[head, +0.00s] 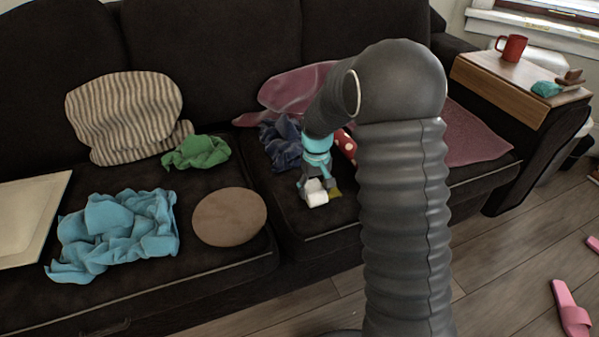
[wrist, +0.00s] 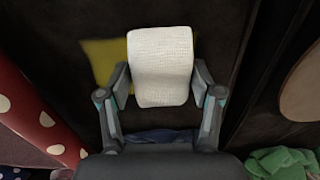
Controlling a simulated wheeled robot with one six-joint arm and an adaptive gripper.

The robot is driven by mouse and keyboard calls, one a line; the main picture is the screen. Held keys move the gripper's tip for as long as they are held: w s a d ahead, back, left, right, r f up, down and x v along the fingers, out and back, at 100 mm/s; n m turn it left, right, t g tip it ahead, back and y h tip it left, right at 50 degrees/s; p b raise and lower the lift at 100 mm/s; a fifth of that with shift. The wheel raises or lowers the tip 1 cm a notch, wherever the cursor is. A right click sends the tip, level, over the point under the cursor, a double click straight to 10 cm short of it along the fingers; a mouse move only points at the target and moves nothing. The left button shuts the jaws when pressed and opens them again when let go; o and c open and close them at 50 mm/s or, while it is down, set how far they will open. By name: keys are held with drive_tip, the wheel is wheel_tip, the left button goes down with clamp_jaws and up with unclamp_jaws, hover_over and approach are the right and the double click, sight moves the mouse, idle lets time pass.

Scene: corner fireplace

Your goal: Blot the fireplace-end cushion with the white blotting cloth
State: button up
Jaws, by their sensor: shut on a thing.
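My gripper (head: 315,183) points down over the middle dark sofa cushion (head: 290,222) and is shut on the white blotting cloth (head: 317,197). In the wrist view the cloth (wrist: 161,60) is a pale, textured folded pad between the two fingers. A yellow patch (wrist: 101,62) lies on the dark cushion beside and partly behind the cloth; it also shows in the head view (head: 335,193). I cannot tell whether the cloth touches the cushion. No fireplace is in view.
A navy cloth (head: 283,148) and a red polka-dot item (head: 346,146) lie close behind my gripper. Left are a brown round disc (head: 230,217), a green cloth (head: 197,152) and a blue cloth (head: 118,236). A wooden armrest tray (head: 490,85) holds a red mug (head: 512,48).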

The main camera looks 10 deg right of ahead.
drive_tip(key=shift+s+a, duration=0.3)
drive_tip(key=shift+a, duration=0.65)
drive_tip(key=shift+s+a, duration=0.25)
drive_tip(key=shift+a, duration=0.7)
drive_tip(key=shift+a+r+p, duration=0.1)
drive_tip(key=shift+r+p, duration=0.2)
drive_tip(key=shift+p, duration=0.15)
wheel_tip(320, 180, up, 2)
drive_tip(key=shift+r+p, duration=1.2)
drive_tip(key=shift+r, duration=1.6)
